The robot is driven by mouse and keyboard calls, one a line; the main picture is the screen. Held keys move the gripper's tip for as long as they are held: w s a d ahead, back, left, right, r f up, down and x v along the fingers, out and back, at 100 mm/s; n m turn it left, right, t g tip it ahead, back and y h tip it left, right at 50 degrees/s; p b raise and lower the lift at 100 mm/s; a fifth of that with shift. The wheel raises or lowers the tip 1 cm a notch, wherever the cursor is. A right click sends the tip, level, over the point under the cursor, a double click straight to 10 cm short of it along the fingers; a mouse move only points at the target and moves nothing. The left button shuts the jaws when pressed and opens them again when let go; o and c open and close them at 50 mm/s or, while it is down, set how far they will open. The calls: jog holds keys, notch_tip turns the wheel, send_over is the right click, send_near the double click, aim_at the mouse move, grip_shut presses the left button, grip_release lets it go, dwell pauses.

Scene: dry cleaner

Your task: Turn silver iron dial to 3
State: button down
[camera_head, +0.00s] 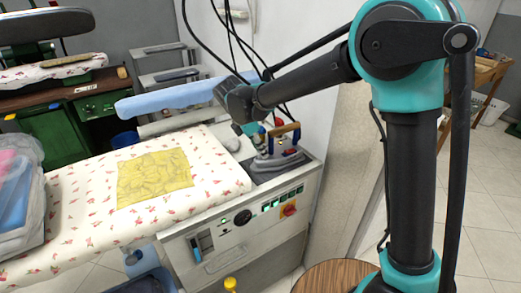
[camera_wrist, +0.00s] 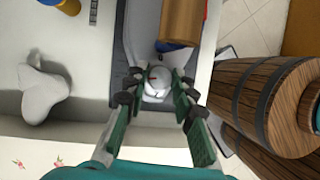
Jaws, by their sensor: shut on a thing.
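The silver iron (camera_head: 278,160) rests on the metal plate at the end of the ironing board, its brown wooden handle (camera_head: 284,131) on top. The handle also shows in the wrist view (camera_wrist: 182,22). The iron's pale round dial (camera_wrist: 156,86) has a small red mark, and its numbers are too small to read. My gripper (camera_wrist: 155,92) is over the iron, its two fingers on either side of the dial and shut on it. In the head view the iron is partly behind my wrist, and the dial cannot be made out.
The floral ironing board (camera_head: 90,215) carries a yellow cloth (camera_head: 155,178). A control panel (camera_head: 240,222) with a red switch (camera_head: 289,209) is below the iron. A wooden barrel (camera_wrist: 235,95) stands close at the right in the wrist view. Plastic-wrapped items (camera_head: 20,195) are at left.

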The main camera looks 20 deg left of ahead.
jog(key=shift+m, duration=0.6)
jog(key=c, duration=1.3)
grip_release()
jog(key=shift+o, duration=0.2)
jog(key=shift+r, duration=0.1)
jog(key=v, duration=1.1)
jog(key=shift+w+a+r, duration=0.15)
jog(key=shift+a+r, duration=0.15)
jog(key=shift+r, duration=0.1)
